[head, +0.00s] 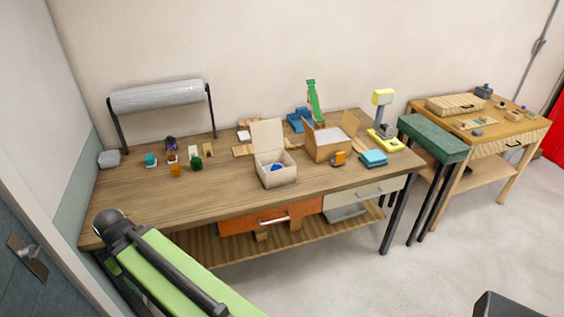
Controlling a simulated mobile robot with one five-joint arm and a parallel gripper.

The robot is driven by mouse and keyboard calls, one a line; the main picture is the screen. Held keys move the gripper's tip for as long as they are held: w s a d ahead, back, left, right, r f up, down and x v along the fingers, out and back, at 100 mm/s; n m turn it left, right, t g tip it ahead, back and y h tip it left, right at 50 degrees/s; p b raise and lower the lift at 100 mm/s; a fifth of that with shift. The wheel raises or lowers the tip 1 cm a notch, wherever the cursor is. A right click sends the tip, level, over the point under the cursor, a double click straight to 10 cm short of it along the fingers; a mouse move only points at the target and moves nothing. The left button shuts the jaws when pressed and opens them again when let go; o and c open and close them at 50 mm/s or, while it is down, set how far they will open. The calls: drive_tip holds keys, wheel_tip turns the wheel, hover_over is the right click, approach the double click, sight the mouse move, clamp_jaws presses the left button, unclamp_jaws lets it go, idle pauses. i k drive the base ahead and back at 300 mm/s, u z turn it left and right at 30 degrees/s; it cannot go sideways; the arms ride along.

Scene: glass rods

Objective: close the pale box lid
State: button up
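The pale box (277,178) stands on the long wooden workbench, near the middle. Its lid (267,135) is up, standing nearly upright at the back edge of the box. The box is open at the top, and a small blue thing (277,167) shows inside. A green and black link of my arm reaches over the bench's front left corner, well left of the box. My gripper is not in view.
A tan cardboard box (325,152) with raised flaps stands close to the right of the pale box. Small coloured items and a foil roll on a stand (160,97) are at the left. The bench top (215,195) in front is mostly clear.

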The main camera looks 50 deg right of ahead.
sight(267, 135)
drive_tip(key=z, duration=0.7)
drive_tip(key=i, duration=1)
drive_tip(key=z, duration=1.25)
drive_tip(key=k, duration=0.85)
drive_tip(key=z, duration=0.3)
drive_tip(key=i, duration=0.25)
drive_tip(key=u, duration=0.2)
